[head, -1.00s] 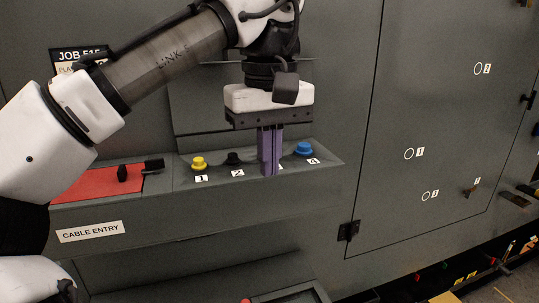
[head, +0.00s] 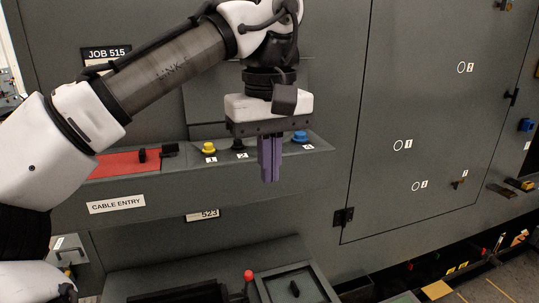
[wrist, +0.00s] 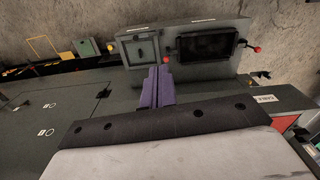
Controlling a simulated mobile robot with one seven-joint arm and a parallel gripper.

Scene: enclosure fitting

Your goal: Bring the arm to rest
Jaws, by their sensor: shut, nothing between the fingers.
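My gripper (head: 269,180) hangs from my arm with its purple fingers pointing down and pressed together, nothing between them. In the head view it is in front of the grey shelf (head: 250,190) that carries the numbered knobs. The yellow knob (head: 209,148), a black knob (head: 239,145) and the blue knob (head: 300,136) show around it; the fingers and gripper body hide part of the row. The wrist view shows the closed purple fingers (wrist: 157,88) over the grey enclosure. I cannot see the fingers touching anything.
A red pad (head: 125,165) with black pieces lies on the shelf's left. A door (head: 440,120) with numbered marks is at right. Below stands a panel with a red-tipped lever (head: 248,274); the wrist view shows a dark screen (wrist: 207,46) on a grey panel.

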